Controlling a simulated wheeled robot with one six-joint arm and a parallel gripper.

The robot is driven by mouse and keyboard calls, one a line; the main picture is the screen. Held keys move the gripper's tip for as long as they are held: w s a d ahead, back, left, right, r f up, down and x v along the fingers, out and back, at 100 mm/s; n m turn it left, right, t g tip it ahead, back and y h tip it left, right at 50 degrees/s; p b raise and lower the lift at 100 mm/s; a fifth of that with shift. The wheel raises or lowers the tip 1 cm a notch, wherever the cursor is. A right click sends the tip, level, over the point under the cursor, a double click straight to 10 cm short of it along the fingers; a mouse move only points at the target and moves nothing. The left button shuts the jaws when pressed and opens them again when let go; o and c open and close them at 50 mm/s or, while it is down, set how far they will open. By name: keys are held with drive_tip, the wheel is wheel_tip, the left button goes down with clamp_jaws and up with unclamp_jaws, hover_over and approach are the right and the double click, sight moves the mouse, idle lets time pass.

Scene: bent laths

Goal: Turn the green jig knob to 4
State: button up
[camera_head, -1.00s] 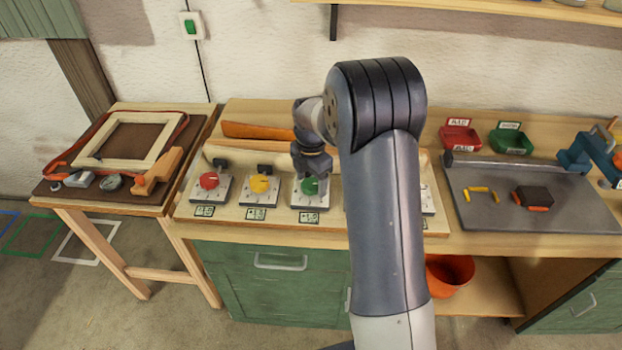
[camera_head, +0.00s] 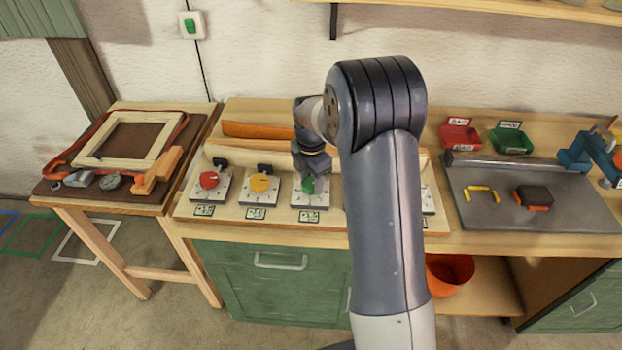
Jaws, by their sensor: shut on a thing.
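The green jig knob (camera_head: 307,186) sits on a pale square dial plate (camera_head: 311,200), third from the left on the wooden jig board (camera_head: 281,222). My gripper (camera_head: 309,176) points down from above and is shut on the green knob. The gripper hides the knob's upper part, and I cannot read the dial figures or where the knob points. A small label (camera_head: 309,216) stands below the dial, too small to read.
A red knob (camera_head: 209,180) and a yellow knob (camera_head: 259,183) sit to the left on the same board. My arm hides the board to the right. A metal tray (camera_head: 560,212) with yellow and dark pieces lies further right. A frame (camera_head: 98,158) lies on the left table.

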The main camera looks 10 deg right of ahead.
drive_tip(key=m, duration=0.3)
drive_tip(key=shift+m, duration=0.4)
drive_tip(key=m+b, duration=0.1)
drive_tip(key=m, duration=0.3)
drive_tip(key=shift+m, duration=0.3)
drive_tip(key=m, duration=0.4)
drive_tip(key=shift+m, duration=0.3)
drive_tip(key=m, duration=0.9)
drive_tip(key=shift+b, duration=0.3)
drive_tip(key=m, duration=0.4)
drive_tip(key=shift+m, duration=0.3)
drive_tip(key=m, duration=0.4)
drive_tip(key=shift+m, duration=2.2)
